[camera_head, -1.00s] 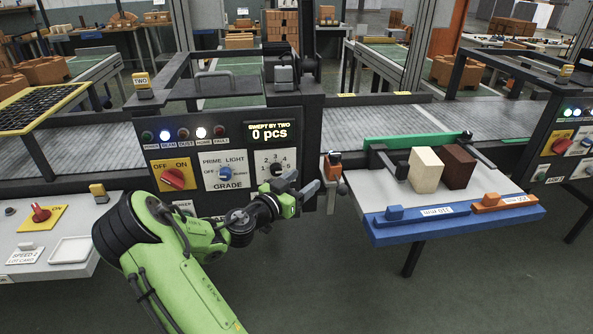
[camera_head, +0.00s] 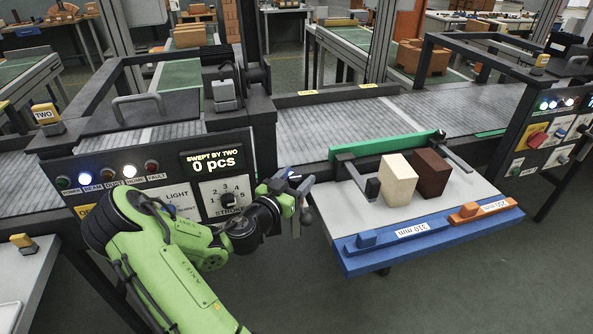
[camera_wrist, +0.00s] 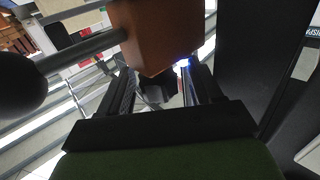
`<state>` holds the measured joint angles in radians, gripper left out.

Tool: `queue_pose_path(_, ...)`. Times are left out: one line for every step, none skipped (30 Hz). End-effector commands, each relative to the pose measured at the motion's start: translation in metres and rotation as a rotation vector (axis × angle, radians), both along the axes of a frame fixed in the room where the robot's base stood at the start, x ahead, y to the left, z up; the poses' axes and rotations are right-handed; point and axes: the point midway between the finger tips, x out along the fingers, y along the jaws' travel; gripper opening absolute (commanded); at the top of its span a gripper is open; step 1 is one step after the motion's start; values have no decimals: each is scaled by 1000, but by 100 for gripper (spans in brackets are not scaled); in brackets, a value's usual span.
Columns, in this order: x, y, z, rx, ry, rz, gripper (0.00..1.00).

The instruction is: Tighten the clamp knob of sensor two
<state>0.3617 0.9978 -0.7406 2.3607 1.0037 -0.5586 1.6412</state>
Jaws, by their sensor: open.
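My gripper (camera_head: 293,186) is open beside the right end of station two's front panel, at the sensor mount. In the wrist view, an orange block (camera_wrist: 155,38), likely the sensor two housing, is close in front of my gripper (camera_wrist: 155,82). A grey rod (camera_wrist: 85,52) runs left from the block to a dark round ball (camera_wrist: 20,82). A dark part (camera_wrist: 155,92) shows between the fingers; I cannot tell if it is the clamp knob or if they touch it. In the head view my gripper mostly covers the sensor, and a grey ball (camera_head: 306,216) shows just below.
The panel display (camera_head: 213,162) reads "SWEPT BY TWO 0 pcs". A white table (camera_head: 345,215) with a blue front edge stands close on the right, holding a cream block (camera_head: 398,180) and a brown block (camera_head: 432,175). The conveyor (camera_head: 310,130) runs behind.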

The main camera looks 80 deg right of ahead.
Motion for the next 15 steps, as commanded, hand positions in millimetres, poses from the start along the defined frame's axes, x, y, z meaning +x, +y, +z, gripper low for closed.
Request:
queue_pose_path(0, 0, 0, 0, 0, 0, 64)
queue_pose_path(0, 0, 0, 0, 0, 0, 64)
queue_pose_path(0, 0, 0, 0, 0, 0, 64)
queue_pose_path(0, 0, 0, 0, 0, 0, 64)
queue_pose_path(0, 0, 0, 0, 0, 0, 63)
queue_pose_path(0, 0, 0, 0, 0, 0, 57)
queue_pose_path(0, 0, 0, 0, 1, 0, 52)
queue_pose_path(0, 0, 0, 0, 1, 0, 48)
queue_pose_path(0, 0, 0, 0, 1, 0, 41)
queue_pose_path(0, 0, 0, 0, 1, 0, 37)
queue_pose_path(0, 0, 0, 0, 1, 0, 32)
queue_pose_path(0, 0, 0, 0, 1, 0, 26)
queue_pose_path(0, 0, 0, 0, 1, 0, 21)
queue_pose_path(0, 0, 0, 0, 0, 0, 17)
queue_pose_path(0, 0, 0, 0, 1, 0, 13)
